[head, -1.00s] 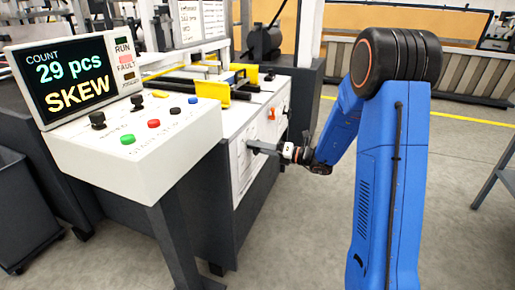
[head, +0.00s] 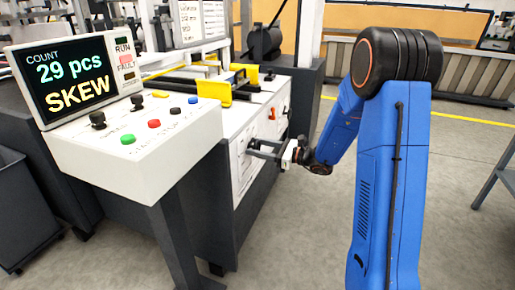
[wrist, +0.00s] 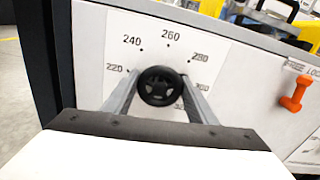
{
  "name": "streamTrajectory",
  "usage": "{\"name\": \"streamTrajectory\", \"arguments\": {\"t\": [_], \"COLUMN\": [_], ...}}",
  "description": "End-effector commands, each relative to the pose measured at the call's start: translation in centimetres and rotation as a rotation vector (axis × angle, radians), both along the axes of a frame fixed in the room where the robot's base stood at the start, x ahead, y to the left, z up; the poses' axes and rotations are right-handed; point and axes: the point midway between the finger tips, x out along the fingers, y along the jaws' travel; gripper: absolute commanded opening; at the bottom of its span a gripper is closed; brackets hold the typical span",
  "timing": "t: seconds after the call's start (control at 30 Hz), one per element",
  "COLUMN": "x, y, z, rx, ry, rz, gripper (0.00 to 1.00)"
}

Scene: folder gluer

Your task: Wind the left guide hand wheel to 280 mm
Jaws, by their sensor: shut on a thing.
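The black hand wheel (wrist: 160,86) sits in the middle of a white dial plate (wrist: 122,58) on the machine's side panel. Marks 220, 240, 260 and 280 read clockwise around it, with another number below 280 partly covered by a finger. My gripper (wrist: 158,92) has one grey finger on each side of the wheel and is shut on it. No pointer on the wheel can be made out.
An orange lever (wrist: 294,95) is on the panel right of the dial, under a partly readable label. The console screen (head: 66,77) shows 29 pcs and SKEW. The console (head: 130,150) with buttons stands left of my arm. Open floor lies to the right.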

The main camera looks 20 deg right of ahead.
Motion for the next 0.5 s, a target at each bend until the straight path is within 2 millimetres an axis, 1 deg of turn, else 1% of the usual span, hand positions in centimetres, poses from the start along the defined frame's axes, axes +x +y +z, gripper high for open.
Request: {"name": "streamTrajectory", "arguments": {"t": [0.2,0.5], "x": [-0.06,-0.11], "y": [-0.02,0.0], "z": [-0.09,-0.12], "rx": [-0.116,-0.247], "ry": [-0.158,-0.336], "rz": [-0.001,-0.001], "gripper": [0.29,0.29]}}
